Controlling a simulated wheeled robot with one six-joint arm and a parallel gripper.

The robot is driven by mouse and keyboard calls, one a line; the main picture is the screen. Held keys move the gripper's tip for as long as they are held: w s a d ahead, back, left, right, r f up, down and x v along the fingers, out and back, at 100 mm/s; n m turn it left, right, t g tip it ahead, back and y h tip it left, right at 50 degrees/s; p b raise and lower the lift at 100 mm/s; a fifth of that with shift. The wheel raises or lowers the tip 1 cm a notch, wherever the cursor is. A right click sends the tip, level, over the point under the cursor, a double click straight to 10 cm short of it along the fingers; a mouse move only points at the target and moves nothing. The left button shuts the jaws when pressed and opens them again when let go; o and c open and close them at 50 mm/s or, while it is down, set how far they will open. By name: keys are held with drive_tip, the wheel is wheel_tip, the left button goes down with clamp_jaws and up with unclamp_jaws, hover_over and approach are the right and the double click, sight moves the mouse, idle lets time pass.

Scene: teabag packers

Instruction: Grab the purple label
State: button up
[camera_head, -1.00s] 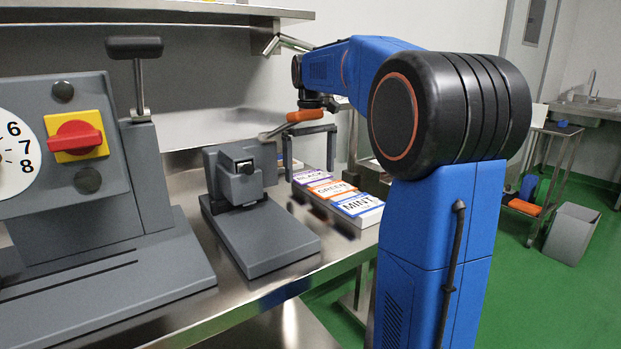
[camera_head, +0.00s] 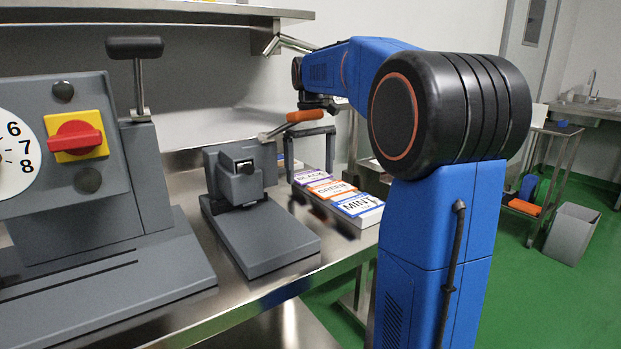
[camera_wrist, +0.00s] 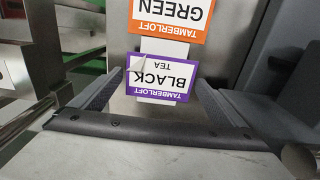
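The purple label (camera_wrist: 160,77) is a purple-bordered white card reading "Tamberloft Black Tea", upside down in the wrist view, with one corner curled up. In the head view the purple label (camera_head: 309,178) is the farthest of three labels in a row. My gripper (camera_wrist: 159,84) is open, with one finger on each side of the purple label in the wrist view and nothing held. In the head view my gripper (camera_head: 309,172) hangs at the far end of the row. Whether the fingers touch the label's surface cannot be told.
An orange "Green" label (camera_wrist: 172,18) lies beside the purple one. A blue-edged "Mint" label (camera_head: 357,204) is nearest. A grey lever device (camera_head: 240,185) with an orange handle (camera_head: 305,116) stands just left. A larger dial machine (camera_head: 75,150) is on the steel bench (camera_head: 295,278).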

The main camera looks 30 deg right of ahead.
drive_tip(key=c, duration=0.6)
drive_tip(key=shift+r, duration=0.1)
